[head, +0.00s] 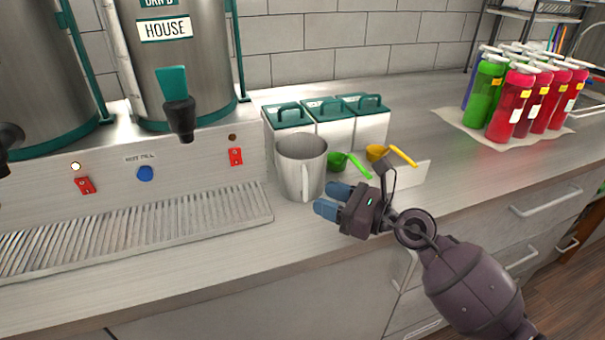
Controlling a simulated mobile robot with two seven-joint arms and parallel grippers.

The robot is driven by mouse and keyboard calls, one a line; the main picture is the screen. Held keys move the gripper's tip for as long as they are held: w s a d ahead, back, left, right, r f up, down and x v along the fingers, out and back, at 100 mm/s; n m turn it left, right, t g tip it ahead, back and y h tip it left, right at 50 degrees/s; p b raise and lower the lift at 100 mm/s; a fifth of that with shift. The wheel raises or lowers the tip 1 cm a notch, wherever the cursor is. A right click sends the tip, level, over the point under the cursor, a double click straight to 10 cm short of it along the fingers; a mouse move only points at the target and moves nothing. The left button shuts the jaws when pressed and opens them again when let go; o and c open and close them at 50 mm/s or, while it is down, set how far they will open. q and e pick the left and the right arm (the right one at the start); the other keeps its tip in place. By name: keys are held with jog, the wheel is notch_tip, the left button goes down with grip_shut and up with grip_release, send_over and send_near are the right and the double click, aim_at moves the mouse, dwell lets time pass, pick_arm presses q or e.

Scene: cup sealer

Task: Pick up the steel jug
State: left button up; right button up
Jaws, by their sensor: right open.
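The steel jug (299,167) stands upright on the counter, just right of the drink dispenser's base. Its handle is on its right side, towards my gripper. My right gripper (328,199) is open and empty, with its blue fingertips close to the jug's lower right side near the handle. I cannot tell whether a fingertip touches the jug. My left gripper is not in view.
White canisters with green lids (327,121) stand behind the jug. A green scoop (345,163) and a yellow scoop (390,153) lie close to its right. The dispenser's drip grate (140,232) is at left. Several red and green bottles (512,98) stand at back right.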

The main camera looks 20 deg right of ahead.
aim_at(306, 189)
jog(key=shift+x, duration=2.7)
jog(key=shift+s, duration=0.1)
grip_shut()
jog(key=shift+r, duration=0.1)
